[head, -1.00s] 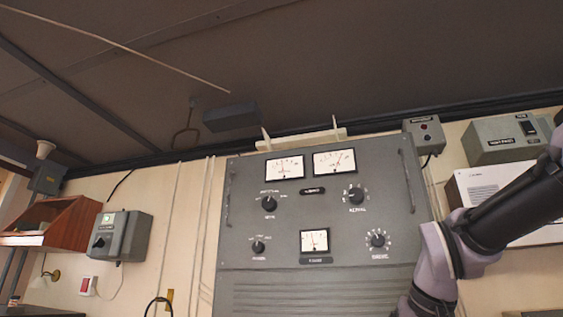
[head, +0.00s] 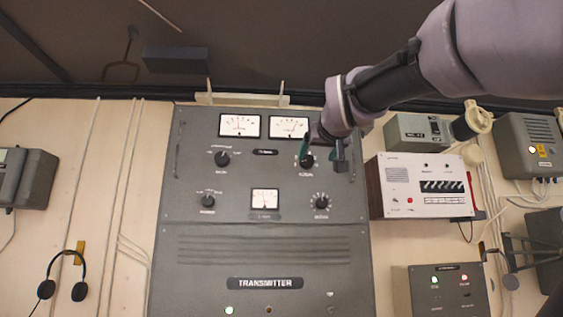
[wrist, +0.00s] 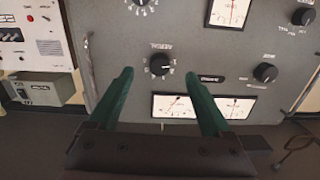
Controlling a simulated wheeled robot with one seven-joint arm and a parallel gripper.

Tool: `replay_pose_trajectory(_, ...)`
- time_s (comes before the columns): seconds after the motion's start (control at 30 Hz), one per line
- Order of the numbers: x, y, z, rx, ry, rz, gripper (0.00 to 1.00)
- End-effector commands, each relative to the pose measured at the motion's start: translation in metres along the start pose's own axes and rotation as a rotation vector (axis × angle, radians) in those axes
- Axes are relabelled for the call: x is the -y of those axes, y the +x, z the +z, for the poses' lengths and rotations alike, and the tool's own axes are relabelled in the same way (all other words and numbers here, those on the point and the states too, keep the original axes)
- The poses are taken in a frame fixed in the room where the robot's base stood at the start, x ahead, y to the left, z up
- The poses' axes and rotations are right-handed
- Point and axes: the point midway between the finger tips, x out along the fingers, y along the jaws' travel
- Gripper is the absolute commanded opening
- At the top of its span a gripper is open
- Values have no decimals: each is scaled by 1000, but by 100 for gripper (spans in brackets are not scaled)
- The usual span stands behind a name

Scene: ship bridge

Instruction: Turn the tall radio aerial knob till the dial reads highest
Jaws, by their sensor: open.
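The tall grey transmitter cabinet (head: 262,232) stands against the wall. Its black aerial knob (head: 306,160) sits at the upper right of the panel, partly covered by my gripper. The knob (wrist: 160,64) is in full view in the wrist picture, which is upside down.
Other knobs (head: 222,158) and a lower dial (head: 265,199) share the panel. A white-fronted unit (head: 420,186) and a grey box (head: 418,131) are on the wall to the right. Headphones (head: 62,277) hang at the left.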

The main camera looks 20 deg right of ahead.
Motion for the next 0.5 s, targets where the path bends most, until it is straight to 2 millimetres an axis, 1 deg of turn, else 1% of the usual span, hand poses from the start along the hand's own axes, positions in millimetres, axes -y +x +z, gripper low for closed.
replay_pose_trajectory(0.03,-1,-4,-10,-27,-12,9,83)
replay_pose_trajectory(0.07,-2,-5,-15,-38,-18,12,83)
replay_pose_trajectory(0.17,-2,-3,-21,-55,-26,17,83)
replay_pose_trajectory(0.27,-2,8,-21,-52,-25,17,83)
replay_pose_trajectory(0.5,-2,54,-22,-49,-25,16,83)
